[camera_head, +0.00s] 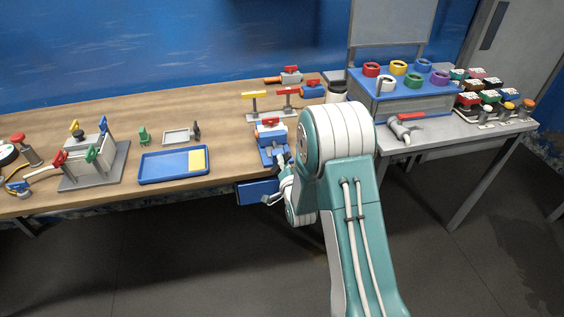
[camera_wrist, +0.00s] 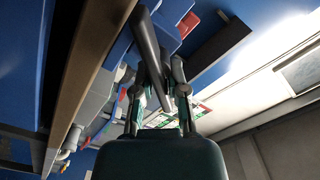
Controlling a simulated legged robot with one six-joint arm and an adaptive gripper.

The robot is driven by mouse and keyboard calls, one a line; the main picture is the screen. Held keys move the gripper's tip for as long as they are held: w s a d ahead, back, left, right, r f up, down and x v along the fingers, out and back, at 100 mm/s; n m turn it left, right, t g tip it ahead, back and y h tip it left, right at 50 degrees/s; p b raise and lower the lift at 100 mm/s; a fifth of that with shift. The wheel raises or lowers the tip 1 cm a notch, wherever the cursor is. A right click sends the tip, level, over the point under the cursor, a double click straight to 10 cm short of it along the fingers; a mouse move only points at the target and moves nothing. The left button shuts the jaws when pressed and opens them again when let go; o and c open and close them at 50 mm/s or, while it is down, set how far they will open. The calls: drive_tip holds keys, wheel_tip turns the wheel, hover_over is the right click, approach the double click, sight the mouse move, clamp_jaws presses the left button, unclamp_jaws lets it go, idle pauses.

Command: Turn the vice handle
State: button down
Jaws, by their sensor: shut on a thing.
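The blue vice (camera_head: 270,145) with a red part on top stands at the front edge of the wooden bench, just left of my arm in the head view. In the wrist view, a dark grey bar, the vice handle (camera_wrist: 148,40), runs between the two fingers of my gripper (camera_wrist: 158,75). My gripper is shut on this handle. The blue vice body (camera_wrist: 168,22) shows behind it. In the head view my gripper (camera_head: 284,174) is at the vice's front, and my arm hides much of it and the handle.
A blue tray (camera_head: 148,168) with a yellow piece lies left of the vice on the bench (camera_head: 228,172). A blue panel (camera_head: 257,191) hangs below the bench edge. Yellow and red handled valves (camera_head: 255,97) stand behind. A grey side table (camera_head: 455,131) stands right.

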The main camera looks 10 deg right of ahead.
drive_tip(key=shift+d+f, duration=0.2)
drive_tip(key=shift+d, duration=0.1)
drive_tip(key=c, duration=0.8)
unclamp_jaws()
drive_tip(key=shift+o, duration=0.4)
drive_tip(key=shift+d, duration=0.15)
drive_tip(key=s, duration=1.2)
drive_tip(key=shift+s, duration=0.25)
drive_tip(key=shift+r, duration=0.15)
wheel_tip(320, 180, up, 10)
idle(0.3)
